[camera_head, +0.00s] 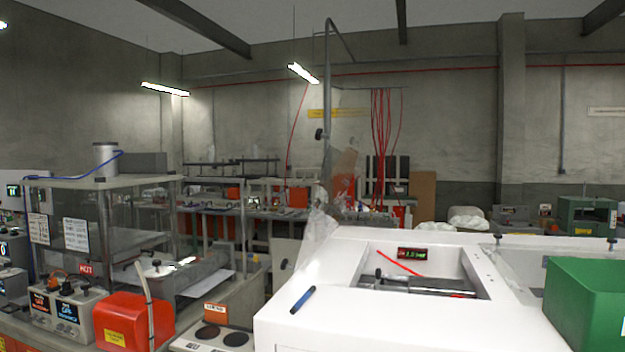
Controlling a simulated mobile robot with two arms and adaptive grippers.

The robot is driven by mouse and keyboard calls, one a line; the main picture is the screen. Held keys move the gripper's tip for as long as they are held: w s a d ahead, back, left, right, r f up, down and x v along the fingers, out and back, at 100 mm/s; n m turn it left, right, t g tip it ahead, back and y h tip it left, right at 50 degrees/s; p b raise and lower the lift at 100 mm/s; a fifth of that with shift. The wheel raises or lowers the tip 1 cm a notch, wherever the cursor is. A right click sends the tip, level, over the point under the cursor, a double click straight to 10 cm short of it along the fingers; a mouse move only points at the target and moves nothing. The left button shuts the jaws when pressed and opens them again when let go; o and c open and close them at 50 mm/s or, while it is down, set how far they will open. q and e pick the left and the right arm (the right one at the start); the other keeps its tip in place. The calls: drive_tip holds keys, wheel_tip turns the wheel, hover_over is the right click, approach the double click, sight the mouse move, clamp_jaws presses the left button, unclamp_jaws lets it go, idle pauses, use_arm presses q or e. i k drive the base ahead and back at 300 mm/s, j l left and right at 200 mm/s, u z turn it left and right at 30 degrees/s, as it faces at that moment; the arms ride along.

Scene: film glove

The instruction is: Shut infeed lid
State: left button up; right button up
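A white machine (400,318) stands at the lower right. Its top has a rectangular opening, and inside it are a dark roller (430,286), a red strip (399,263) and a small red-lit display (412,253). No cover lies over this opening. I cannot pick out for certain which part is the infeed lid. Clear, crumpled film (318,232) hangs at the machine's back left corner, below a tall grey post (327,110). Neither of my grippers shows in the head view.
A blue pen (302,299) lies on the machine's left top. A green box (585,300) is at the right edge. At left are a clear-walled enclosure (125,230), a red box (135,320), control units (75,315) and a white unit with dark round plates (210,338). Cluttered benches stand behind.

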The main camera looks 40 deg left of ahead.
sight(326, 223)
drive_tip(key=k+j, duration=0.1)
drive_tip(key=j, duration=1.3)
drive_tip(key=k+j, duration=0.15)
drive_tip(key=j, duration=0.6)
drive_tip(key=k+j, duration=0.1)
drive_tip(key=j, duration=0.6)
drive_tip(key=i+j+u, duration=0.1)
drive_tip(key=i, duration=0.15)
